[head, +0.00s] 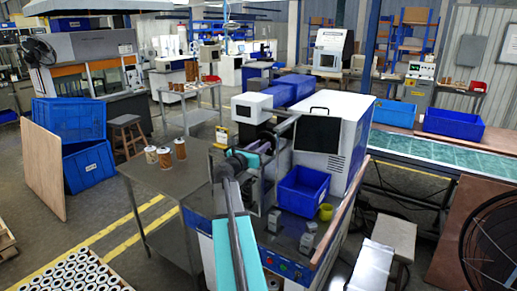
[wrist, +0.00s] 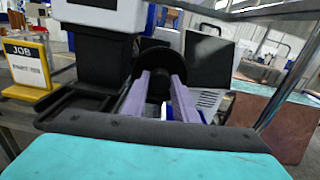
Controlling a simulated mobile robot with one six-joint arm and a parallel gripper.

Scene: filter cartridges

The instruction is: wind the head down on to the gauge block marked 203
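My gripper (wrist: 161,78) is at the machine head on the bench; its two pale purple fingers stand apart. A dark round part (wrist: 159,48), like a wheel or knob, shows beyond and between the fingertips; I cannot tell whether they touch it. Small grey blocks lie on the bench front in the head view: one (head: 307,243) and another (head: 311,226) near the blue bin, and one (head: 274,221) farther left. Their markings are too small to read, so I cannot tell which is 203. A yellow-framed JOB sign (wrist: 27,62) stands left; its lower text is unreadable.
A blue bin (head: 303,190) and a yellow cup (head: 325,212) stand on the bench, right of my arm. A white cabinet (head: 331,138) rises behind them. Floor shows left of that table.

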